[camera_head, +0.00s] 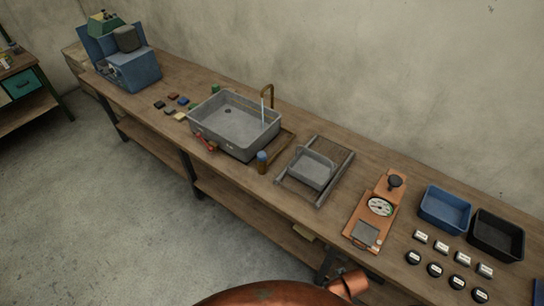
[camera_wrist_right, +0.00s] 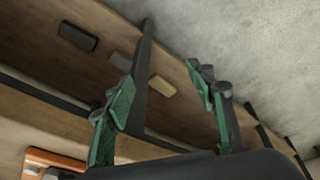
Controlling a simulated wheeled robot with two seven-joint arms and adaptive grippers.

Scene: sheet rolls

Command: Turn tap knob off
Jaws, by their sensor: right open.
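A grey sink basin (camera_head: 205,132) is set on the long wooden bench in the head view. A brass tap (camera_head: 270,91) curves over its back right edge, with a thin pale stream of water (camera_head: 264,110) below its spout. A small red handle-like part (camera_head: 206,143) sits at the sink's front left; I cannot tell if it is the tap knob. My right gripper (camera_wrist_right: 162,84) shows only in its wrist view. Its two green-padded fingers are wide apart with nothing between them. The left gripper is not in view.
A blue-capped bottle (camera_head: 262,162) stands by the sink's front right corner. A rack with a grey tray (camera_head: 310,169), an orange dial scale (camera_head: 380,207), and blue (camera_head: 445,208) and black bins (camera_head: 496,235) line the right. Small blocks and a blue machine (camera_head: 135,72) are left.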

